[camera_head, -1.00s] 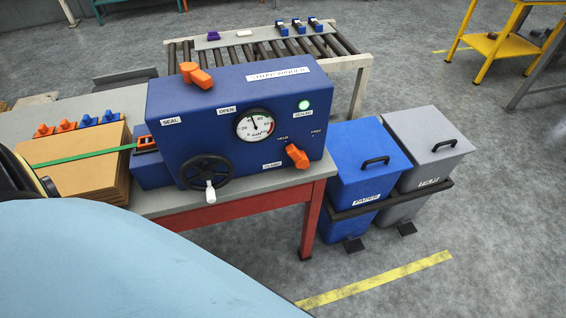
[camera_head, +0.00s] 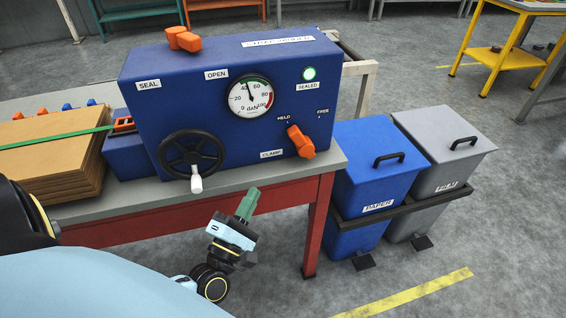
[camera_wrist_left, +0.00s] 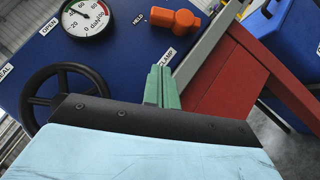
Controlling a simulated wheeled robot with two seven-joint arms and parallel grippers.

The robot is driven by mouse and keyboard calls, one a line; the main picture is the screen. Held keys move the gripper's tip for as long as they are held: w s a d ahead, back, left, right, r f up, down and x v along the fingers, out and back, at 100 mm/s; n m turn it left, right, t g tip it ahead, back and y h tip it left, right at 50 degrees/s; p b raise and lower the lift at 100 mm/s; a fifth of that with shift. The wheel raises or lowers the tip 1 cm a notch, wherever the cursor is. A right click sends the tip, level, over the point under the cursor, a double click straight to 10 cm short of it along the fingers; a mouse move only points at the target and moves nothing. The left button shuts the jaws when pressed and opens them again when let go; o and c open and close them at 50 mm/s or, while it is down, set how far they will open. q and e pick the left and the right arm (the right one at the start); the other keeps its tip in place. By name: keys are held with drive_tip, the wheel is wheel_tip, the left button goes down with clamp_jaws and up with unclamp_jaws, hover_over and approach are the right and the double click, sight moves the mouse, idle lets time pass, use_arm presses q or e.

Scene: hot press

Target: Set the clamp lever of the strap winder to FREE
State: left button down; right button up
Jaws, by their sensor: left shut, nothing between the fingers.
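The blue strap winder (camera_head: 190,95) stands on a grey-topped bench with a red frame. Its orange clamp lever (camera_head: 300,142) is on the right of the front face, its upper end toward the HELD mark and away from the FREE mark (camera_head: 323,112). The lever also shows at the top of the left wrist view (camera_wrist_left: 175,18). My left gripper (camera_head: 248,203), with green fingers, is shut and empty, in front of the bench edge, below and left of the lever and apart from it. The green fingers show in the left wrist view (camera_wrist_left: 161,85). My right gripper is not in view.
A black handwheel (camera_head: 191,153) with a white knob is left of the lever; a gauge (camera_head: 250,97) is above. A stack of brown sheets (camera_head: 50,155) lies at left. Blue (camera_head: 372,165) and grey (camera_head: 440,150) bins stand right of the bench. The floor in front is clear.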

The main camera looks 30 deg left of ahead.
sight(301, 143)
use_arm(q)
drive_tip(key=shift+r+n, duration=0.3)
drive_tip(key=shift+r, duration=0.05)
drive_tip(key=x, duration=1)
drive_tip(key=shift+w+r, duration=0.2)
drive_tip(key=shift+w+d+r, duration=0.75)
drive_tip(key=shift+w+d, duration=0.3)
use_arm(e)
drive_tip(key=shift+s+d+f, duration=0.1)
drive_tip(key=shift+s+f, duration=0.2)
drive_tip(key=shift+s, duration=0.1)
use_arm(q)
drive_tip(key=shift+r, duration=0.1)
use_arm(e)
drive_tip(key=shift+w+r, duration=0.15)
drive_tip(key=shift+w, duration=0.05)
use_arm(q)
drive_tip(key=shift+p, duration=0.35)
